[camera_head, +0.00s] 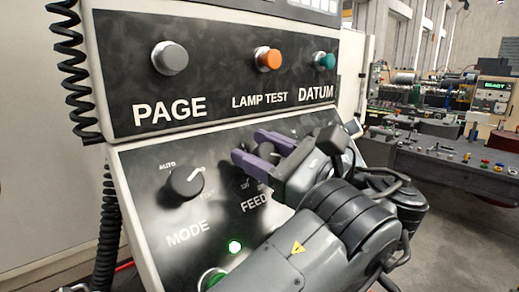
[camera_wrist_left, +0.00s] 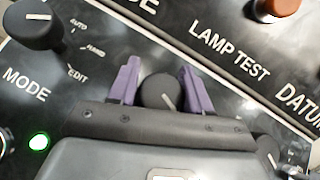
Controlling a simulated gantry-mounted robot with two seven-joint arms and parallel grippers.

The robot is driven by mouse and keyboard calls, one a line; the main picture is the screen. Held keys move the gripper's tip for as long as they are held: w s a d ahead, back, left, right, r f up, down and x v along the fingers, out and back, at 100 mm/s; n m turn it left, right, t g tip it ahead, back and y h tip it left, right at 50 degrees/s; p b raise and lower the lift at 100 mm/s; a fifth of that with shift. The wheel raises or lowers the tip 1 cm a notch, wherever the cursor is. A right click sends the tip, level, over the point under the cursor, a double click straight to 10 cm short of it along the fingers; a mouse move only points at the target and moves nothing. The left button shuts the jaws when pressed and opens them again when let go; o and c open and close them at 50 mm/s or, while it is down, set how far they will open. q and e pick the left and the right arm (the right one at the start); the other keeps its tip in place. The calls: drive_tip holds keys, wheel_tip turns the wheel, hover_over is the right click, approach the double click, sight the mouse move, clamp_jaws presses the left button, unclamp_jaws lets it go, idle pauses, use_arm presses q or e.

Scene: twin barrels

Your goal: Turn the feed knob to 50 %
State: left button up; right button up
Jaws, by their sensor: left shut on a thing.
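The black feed knob (camera_head: 266,152) sits on the sloped black panel above the word FEED, partly hidden by my gripper. In the left wrist view the feed knob (camera_wrist_left: 158,91) shows a white pointer line slanting toward the lower right. My left gripper (camera_head: 248,146) has purple fingers, one on each side of the knob, and is shut on it. In the left wrist view the left gripper's fingers (camera_wrist_left: 160,72) flank the knob. Most of the feed scale is hidden by the gripper, and the marks that show are too small to read. My right gripper is not in view.
The mode knob (camera_head: 185,183) is left of the feed knob. A lit green button (camera_head: 235,247) sits below. PAGE (camera_head: 170,57), LAMP TEST (camera_head: 268,59) and DATUM (camera_head: 324,61) buttons line the upper panel. A coiled black cable (camera_head: 70,70) hangs at the left.

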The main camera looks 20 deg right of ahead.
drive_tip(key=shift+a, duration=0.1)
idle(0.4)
use_arm(q)
drive_tip(key=o, duration=0.9)
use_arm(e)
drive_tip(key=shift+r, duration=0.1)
